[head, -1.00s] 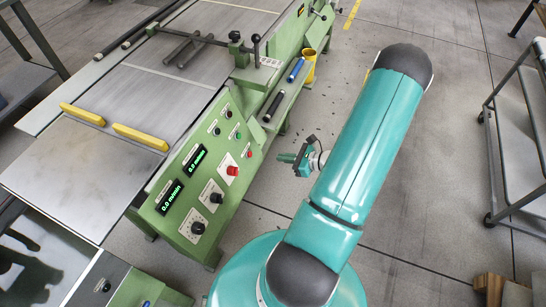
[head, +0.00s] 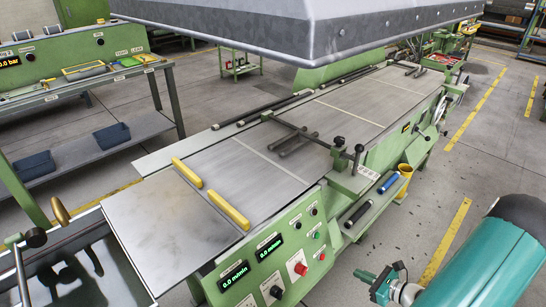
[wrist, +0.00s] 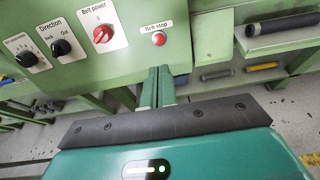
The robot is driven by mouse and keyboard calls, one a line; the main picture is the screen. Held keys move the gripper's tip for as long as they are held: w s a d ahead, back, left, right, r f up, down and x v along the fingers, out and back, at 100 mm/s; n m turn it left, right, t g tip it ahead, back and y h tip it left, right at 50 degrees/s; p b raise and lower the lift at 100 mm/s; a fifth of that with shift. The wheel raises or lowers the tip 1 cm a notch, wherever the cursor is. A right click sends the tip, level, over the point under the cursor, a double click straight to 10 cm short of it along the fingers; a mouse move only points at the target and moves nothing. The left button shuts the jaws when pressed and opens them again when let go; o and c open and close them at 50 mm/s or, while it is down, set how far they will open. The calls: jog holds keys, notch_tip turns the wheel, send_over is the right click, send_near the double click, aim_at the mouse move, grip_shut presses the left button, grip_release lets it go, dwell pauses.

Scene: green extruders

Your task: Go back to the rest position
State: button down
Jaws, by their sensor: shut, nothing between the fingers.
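My gripper (head: 366,276) shows at the lower right of the head view, at the end of my teal arm. It is beside the right side of the green extruder machine (head: 330,195), over the floor. In the wrist view, the green fingers (wrist: 157,78) are together with nothing between them. They point toward the machine's control panel, near the red belt stop button (wrist: 158,39). The red belt power knob (wrist: 103,34) and the black direction knob (wrist: 61,47) are to the left. I cannot tell the exact gap between fingertips and panel.
A blue roller (head: 388,183) and a black roller (head: 357,214) lie on the machine's side shelf, near a yellow bucket (head: 403,180). Two yellow bars (head: 228,210) lie on the bed. A grey hood (head: 300,35) hangs above. Open floor (head: 490,165) lies to the right.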

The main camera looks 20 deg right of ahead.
jog(key=w+a+r+n+g+y, duration=0.1)
jog(key=w+a+r+n+g, duration=0.3)
jog(key=a+r+n, duration=0.55)
jog(key=w+a+r+n+g+y, duration=0.2)
jog(key=a+r+n+g, duration=0.3)
jog(key=a+r+n, duration=0.4)
jog(key=s+a+r+n+t+h, duration=0.1)
jog(key=s+a+r+n+h, duration=0.2)
jog(key=a+r+n, duration=0.3)
jog(key=s+a+r+n+h, duration=0.4)
jog(key=a+r+n, duration=0.3)
jog(key=r, duration=0.5)
jog(key=shift+s+r+t+h, duration=0.3)
jog(key=shift+s+r+t, duration=0.05)
jog(key=shift+s+t, duration=0.1)
jog(key=shift+a+n, duration=0.15)
jog(key=shift+n, duration=0.2)
